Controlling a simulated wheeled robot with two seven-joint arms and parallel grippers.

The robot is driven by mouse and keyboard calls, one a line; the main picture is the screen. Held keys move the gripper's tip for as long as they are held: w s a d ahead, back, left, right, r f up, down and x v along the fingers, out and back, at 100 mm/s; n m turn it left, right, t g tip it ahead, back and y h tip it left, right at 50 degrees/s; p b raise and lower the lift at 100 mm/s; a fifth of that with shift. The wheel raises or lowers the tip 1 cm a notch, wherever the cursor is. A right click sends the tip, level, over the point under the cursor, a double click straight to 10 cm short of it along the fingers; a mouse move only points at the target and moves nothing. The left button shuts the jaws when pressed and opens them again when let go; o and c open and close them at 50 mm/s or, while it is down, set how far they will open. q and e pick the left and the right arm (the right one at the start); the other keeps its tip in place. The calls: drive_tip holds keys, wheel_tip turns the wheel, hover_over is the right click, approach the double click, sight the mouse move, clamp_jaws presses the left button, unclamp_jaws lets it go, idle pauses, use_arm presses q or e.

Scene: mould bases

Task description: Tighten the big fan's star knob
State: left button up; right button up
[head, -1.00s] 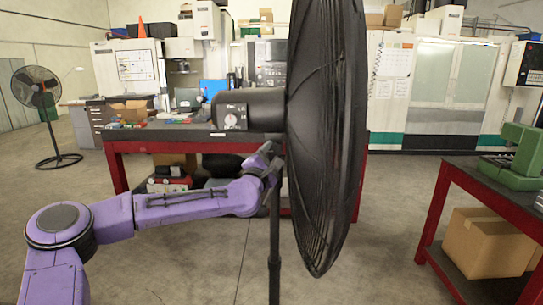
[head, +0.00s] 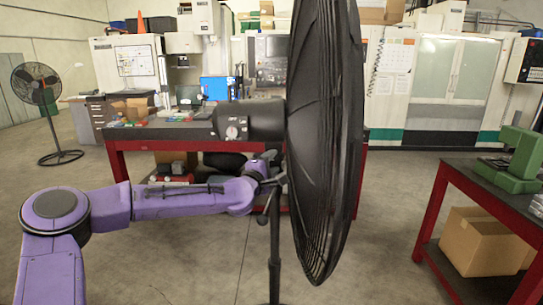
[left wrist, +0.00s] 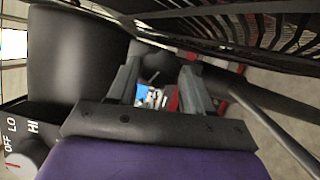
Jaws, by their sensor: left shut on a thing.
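The big black fan (head: 318,130) stands upright close in front of me, its round guard seen nearly edge-on. Its dark motor housing (head: 250,119) points left and has a small dial (head: 234,128). The fan's pole (head: 274,250) runs down below. My left gripper (head: 272,180) is at the top of the pole, just under the housing, and is shut on the star knob. The knob is mostly hidden by the fingers. In the left wrist view, the two grey fingers (left wrist: 158,72) stand around a dark part under the housing (left wrist: 72,58). My right gripper is out of view.
A red-framed workbench (head: 135,134) with items on it stands behind the fan. Another red-framed bench (head: 455,172) with a green machine (head: 515,160) is at right, a cardboard box (head: 485,242) below it. A second fan (head: 40,90) stands far left. The floor between is clear.

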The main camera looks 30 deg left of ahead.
use_arm(q)
drive_tip(key=m+g+p, duration=0.1)
drive_tip(key=m+p, duration=0.1)
drive_tip(key=p, duration=0.1)
drive_tip(key=r+m+g+p, duration=0.1)
drive_tip(key=m+p, duration=0.2)
drive_tip(key=shift+d+m+g+p, duration=0.1)
drive_tip(key=shift+m+g+p, duration=0.35)
drive_tip(key=shift+m, duration=0.25)
drive_tip(key=shift+w+m+g, duration=0.1)
drive_tip(key=shift+m+g, duration=0.15)
drive_tip(key=shift+m, duration=0.45)
drive_tip(key=shift+d+m+g+y+p, duration=0.1)
drive_tip(key=shift+m+g+y+p, duration=0.2)
drive_tip(key=shift+m+g+y, duration=0.65)
drive_tip(key=shift+f+m, duration=0.1)
drive_tip(key=shift+m, duration=0.35)
drive_tip(key=o, duration=1)
drive_tip(key=shift+o, duration=0.2)
drive_tip(key=shift+t+h, duration=0.25)
